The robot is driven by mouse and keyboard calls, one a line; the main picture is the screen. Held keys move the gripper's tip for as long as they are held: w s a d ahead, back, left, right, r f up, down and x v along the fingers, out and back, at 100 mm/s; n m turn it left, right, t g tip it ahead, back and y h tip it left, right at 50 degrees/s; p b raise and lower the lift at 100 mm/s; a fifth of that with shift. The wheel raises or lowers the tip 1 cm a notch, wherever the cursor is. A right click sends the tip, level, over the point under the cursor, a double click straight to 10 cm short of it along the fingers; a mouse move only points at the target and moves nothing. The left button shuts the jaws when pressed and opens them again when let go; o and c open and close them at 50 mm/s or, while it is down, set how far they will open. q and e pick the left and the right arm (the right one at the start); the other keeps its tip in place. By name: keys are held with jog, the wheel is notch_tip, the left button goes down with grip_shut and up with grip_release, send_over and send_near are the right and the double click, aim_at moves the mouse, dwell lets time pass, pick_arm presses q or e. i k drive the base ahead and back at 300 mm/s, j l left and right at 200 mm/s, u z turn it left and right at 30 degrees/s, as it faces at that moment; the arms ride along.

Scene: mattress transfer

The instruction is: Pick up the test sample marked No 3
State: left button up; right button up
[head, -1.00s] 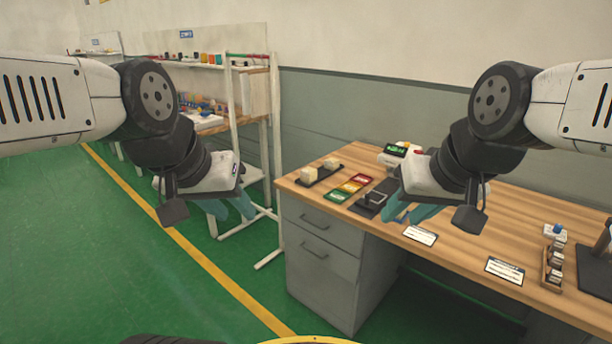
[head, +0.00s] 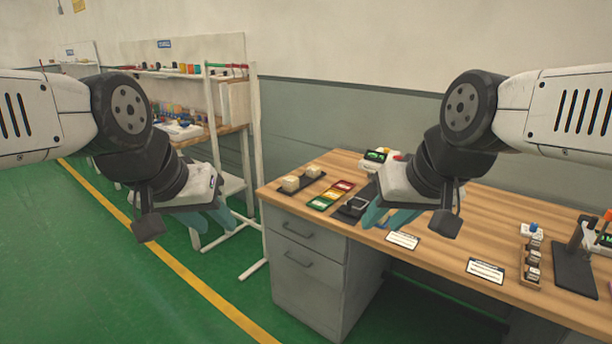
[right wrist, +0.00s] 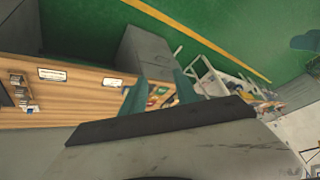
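A small wooden rack (head: 528,278) stands toward the right end of the wooden workbench (head: 470,215) and holds several small dark samples with pale labels (head: 533,258). Their numbers are too small to read. The rack also shows at the left edge of the right wrist view (right wrist: 18,92). My right gripper (head: 387,216), with teal fingers apart and empty, hangs in front of the bench's left half, well left of the rack. Its fingers also show in the right wrist view (right wrist: 158,94). My left gripper (head: 213,222) is open and empty over the floor left of the bench.
White cards (head: 402,240) lie along the bench's front edge. A black tray with pale blocks (head: 291,183), coloured tiles (head: 331,195) and a dark device (head: 352,208) are at the left end. A black stand (head: 575,270) is right of the rack. The green floor at left is open.

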aim_at(289, 184)
jog(key=i+j+z, duration=0.1)
jog(key=i+j, duration=0.6)
jog(key=i, duration=0.2)
jog(key=i+j, duration=0.75)
jog(key=i, duration=0.15)
jog(key=l+z, duration=0.05)
